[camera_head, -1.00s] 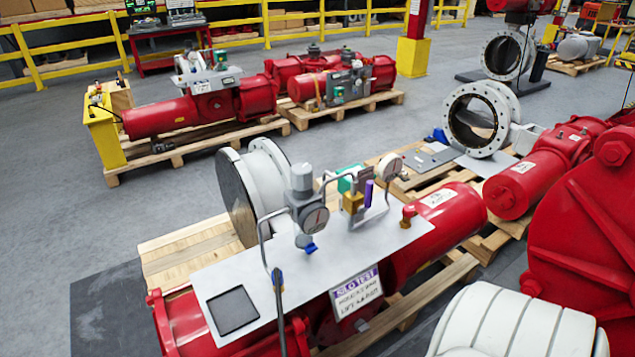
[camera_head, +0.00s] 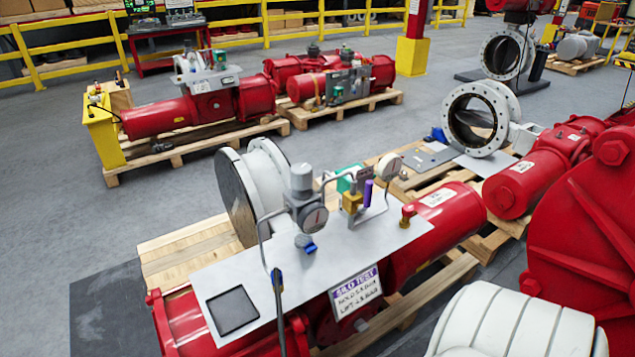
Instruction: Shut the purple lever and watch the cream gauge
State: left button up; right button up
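The purple lever (camera_head: 368,193) stands upright beside a brass valve body (camera_head: 351,202) on the grey panel (camera_head: 345,256) over the red actuator. The cream gauge (camera_head: 389,166) sits at the end of bent tubing, just behind and right of the lever. Its face is turned partly away, and I cannot read a needle. A second, grey-rimmed gauge (camera_head: 313,217) is on the grey regulator to the left, with a blue knob (camera_head: 308,248) below it.
The red actuator (camera_head: 435,225) rests on a wooden pallet (camera_head: 190,250). A white flanged ring (camera_head: 265,180) stands behind the panel. A large red housing (camera_head: 590,240) fills the right side. Grey floor (camera_head: 60,215) is clear to the left.

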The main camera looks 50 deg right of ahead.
aim_at(362, 208)
jog(key=z, duration=1.8)
